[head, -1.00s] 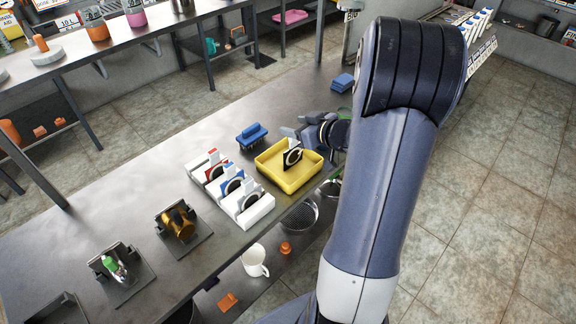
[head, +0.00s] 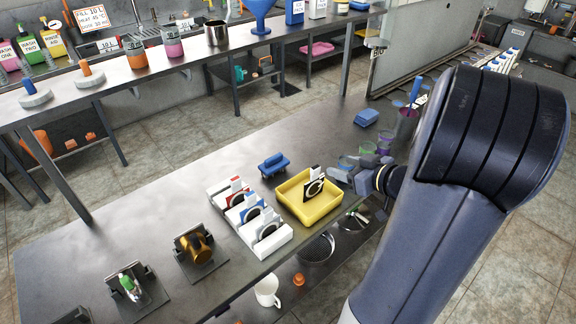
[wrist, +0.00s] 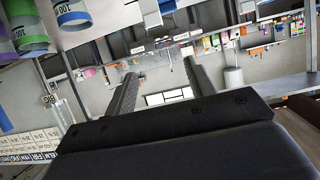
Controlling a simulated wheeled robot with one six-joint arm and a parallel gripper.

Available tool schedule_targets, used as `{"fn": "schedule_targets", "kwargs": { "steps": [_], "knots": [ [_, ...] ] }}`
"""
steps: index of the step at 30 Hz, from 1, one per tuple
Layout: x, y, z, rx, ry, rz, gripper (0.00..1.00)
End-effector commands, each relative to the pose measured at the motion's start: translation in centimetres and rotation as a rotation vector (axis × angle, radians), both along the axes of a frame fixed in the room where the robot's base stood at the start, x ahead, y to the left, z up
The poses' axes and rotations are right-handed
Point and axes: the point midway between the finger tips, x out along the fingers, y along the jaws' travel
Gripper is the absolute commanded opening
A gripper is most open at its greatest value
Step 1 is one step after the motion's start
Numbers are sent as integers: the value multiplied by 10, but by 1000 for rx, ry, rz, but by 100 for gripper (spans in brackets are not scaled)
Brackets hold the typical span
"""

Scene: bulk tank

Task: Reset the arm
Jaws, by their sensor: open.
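My gripper (head: 343,175) is at the right side of the yellow tray in the head view, above the steel table. In the wrist view, my gripper (wrist: 158,82) shows two dark fingers set well apart, with nothing between them. My large grey-blue arm fills the right of the head view and hides part of the table edge and the floor behind it.
The steel table (head: 140,235) holds a yellow tray (head: 325,213) with a black-and-white piece, white holders (head: 268,240), a blue item (head: 273,165), a blue sponge (head: 366,117) and two black stands. A white mug (head: 267,290) sits below.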

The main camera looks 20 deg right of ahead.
Motion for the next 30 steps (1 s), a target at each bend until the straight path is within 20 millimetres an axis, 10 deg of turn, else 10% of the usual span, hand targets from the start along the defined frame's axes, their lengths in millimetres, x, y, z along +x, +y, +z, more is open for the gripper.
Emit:
{"fn": "schedule_targets", "kwargs": {
  "steps": [19, 30],
  "knots": [
    [94, 32, -42, 1, 1, 5, 52],
    [94, 31, -7, 1, 1, 0, 52]
  ]
}}
